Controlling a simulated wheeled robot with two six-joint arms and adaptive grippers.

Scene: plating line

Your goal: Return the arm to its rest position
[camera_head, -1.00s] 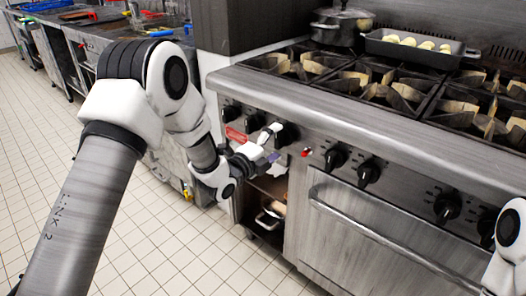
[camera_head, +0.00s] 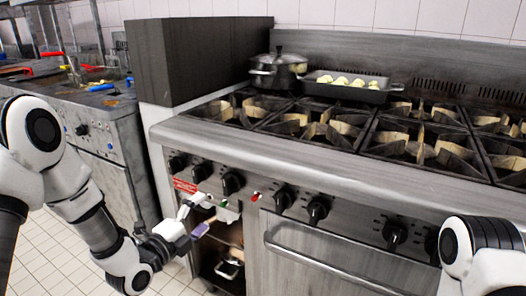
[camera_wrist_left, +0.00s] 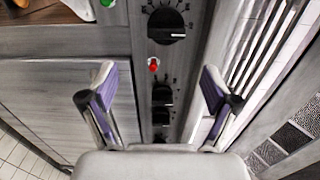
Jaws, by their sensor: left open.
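My left gripper (camera_head: 194,221) is in front of the stove's control panel, at its left end. Its two purple-padded fingers are wide apart and empty in the left wrist view (camera_wrist_left: 160,90). Black knobs (camera_wrist_left: 167,24) and a red indicator light (camera_wrist_left: 153,65) show between and beyond the fingers, and I see no contact with them. My left arm comes in from the left of the head view, bent at the elbow. Part of my right arm shows at the lower right of the head view; its gripper is out of the picture.
The stove (camera_head: 335,160) fills the middle and right. A lidded pot (camera_head: 278,72) and a dark tray (camera_head: 372,93) with pale round pieces stand at its back. An open shelf (camera_head: 215,262) lies below the panel. A steel counter (camera_head: 95,100) is at left, with tiled floor in front.

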